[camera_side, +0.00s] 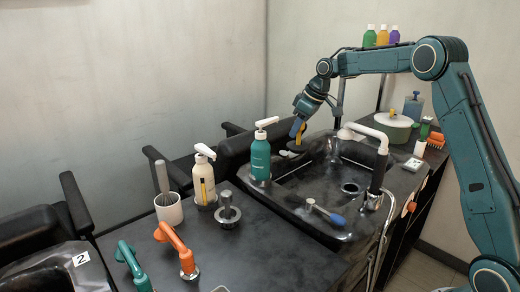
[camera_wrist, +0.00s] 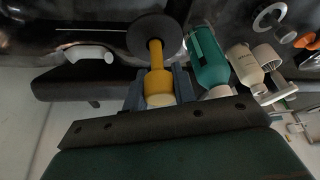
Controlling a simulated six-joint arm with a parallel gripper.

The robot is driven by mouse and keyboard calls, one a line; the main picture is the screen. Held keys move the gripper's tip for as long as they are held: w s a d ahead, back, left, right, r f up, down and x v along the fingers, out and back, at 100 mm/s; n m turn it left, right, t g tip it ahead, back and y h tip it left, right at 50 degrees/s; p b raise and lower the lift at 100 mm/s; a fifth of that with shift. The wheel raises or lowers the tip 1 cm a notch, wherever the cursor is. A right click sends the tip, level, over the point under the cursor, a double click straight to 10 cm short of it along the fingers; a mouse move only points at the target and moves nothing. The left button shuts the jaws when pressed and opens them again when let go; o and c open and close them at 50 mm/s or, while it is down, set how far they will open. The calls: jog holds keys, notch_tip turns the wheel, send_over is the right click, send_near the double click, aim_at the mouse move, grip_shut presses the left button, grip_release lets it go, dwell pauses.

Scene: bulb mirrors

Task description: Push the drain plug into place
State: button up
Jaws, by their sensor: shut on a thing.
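My gripper (camera_side: 300,122) is shut on a yellow-handled plug (camera_side: 295,128) with a wide black disc at its lower end. The wrist view shows the plug's yellow handle (camera_wrist: 158,76) between the fingers (camera_wrist: 160,82), with the black disc beyond them. In the side view the plug is held in the air near the back left of the black sink (camera_side: 278,184), clear of the drain. The round drain opening (camera_side: 350,188) shows in the sink floor, to the right of and below my gripper. Nothing covers it.
A teal pump bottle (camera_side: 260,158) and a cream pump bottle (camera_side: 204,180) stand left of the sink. A metal knobbed piece (camera_side: 228,208) is on the counter. A blue-handled tool (camera_side: 326,212) lies on the front rim.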

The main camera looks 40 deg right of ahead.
jog(key=s+d+f+m, duration=0.1)
jog(key=s+d+f, duration=0.1)
jog(key=d+f, duration=0.3)
jog(key=s+d+f, duration=0.3)
jog(key=d+f, duration=0.2)
jog(key=d, duration=0.6)
jog(key=s+d+f+m+h, duration=0.1)
jog(key=s+d+f, duration=0.2)
jog(key=d, duration=0.6)
notch_tip(320, 180, down, 2)
jog(key=shift+s+f+m, duration=0.1)
jog(key=shift+s+m, duration=0.15)
jog(key=shift+m, duration=0.05)
jog(key=shift+f, duration=2.9)
jog(key=shift+f, duration=1.05)
jog(key=shift+r, duration=0.15)
jog(key=shift+r, duration=0.65)
